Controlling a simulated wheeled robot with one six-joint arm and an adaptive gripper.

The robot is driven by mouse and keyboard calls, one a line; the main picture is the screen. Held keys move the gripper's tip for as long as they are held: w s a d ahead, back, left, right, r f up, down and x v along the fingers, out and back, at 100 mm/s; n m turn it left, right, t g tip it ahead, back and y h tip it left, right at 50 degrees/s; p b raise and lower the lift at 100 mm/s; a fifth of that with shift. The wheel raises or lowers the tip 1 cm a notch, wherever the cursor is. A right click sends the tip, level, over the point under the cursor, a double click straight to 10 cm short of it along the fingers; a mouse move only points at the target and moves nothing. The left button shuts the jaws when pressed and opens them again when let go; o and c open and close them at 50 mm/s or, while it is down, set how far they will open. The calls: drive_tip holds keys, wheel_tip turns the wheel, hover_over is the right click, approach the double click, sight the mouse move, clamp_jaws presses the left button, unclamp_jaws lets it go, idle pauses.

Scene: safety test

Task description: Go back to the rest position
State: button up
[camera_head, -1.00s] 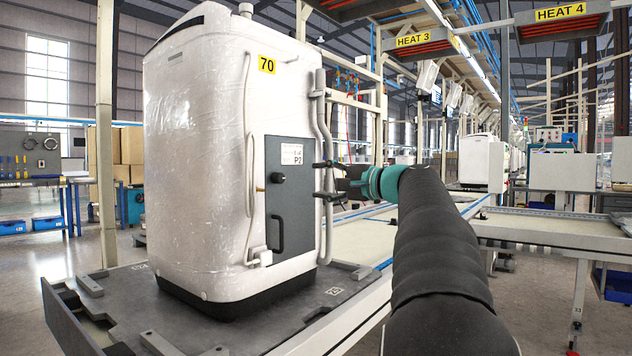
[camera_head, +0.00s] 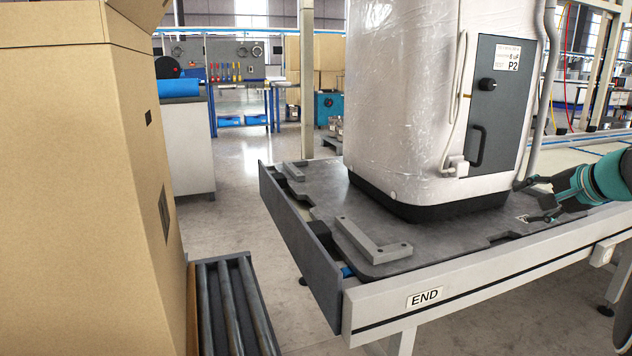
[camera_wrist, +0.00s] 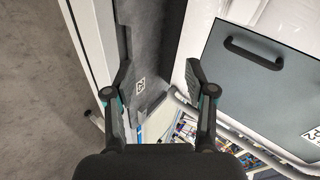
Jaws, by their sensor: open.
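My gripper (camera_head: 532,200) is at the right edge of the head view, low beside the white appliance (camera_head: 405,90). The gripper is open and nothing shows between its fingers. In the wrist view my gripper (camera_wrist: 163,80) has its two dark fingers apart. The appliance is wrapped in clear film and stands upright on a grey pallet plate (camera_head: 305,200). Its dark panel (camera_head: 495,105) has a black knob, a black handle and a P2 label. The panel and handle also show at the right of the wrist view (camera_wrist: 270,75). The appliance's top is out of frame.
The conveyor's END rail (camera_head: 470,285) runs along the front right. A tall cardboard box (camera_head: 85,180) fills the left, beside a short roller section (camera_head: 235,305). Bare floor (camera_head: 235,220) lies between the box and the conveyor. A tool bench (camera_head: 230,85) stands behind.

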drive_tip(key=s+a+f+n+g+h+p, duration=0.2)
drive_tip(key=s+a+f+n+g+p, duration=0.3)
drive_tip(key=s+a, duration=0.75)
drive_tip(key=s+a+f+n+g+h+p, duration=0.1)
drive_tip(key=s+a+f+n+p, duration=0.1)
drive_tip(key=s+a+f+n, duration=0.75)
drive_tip(key=s+a+r+m+t+p, duration=0.1)
drive_tip(key=s+a+r, duration=0.4)
drive_tip(key=a, duration=0.1)
drive_tip(key=shift+r+y, duration=0.3)
drive_tip(key=shift+y, duration=0.1)
drive_tip(key=shift+m, duration=0.25)
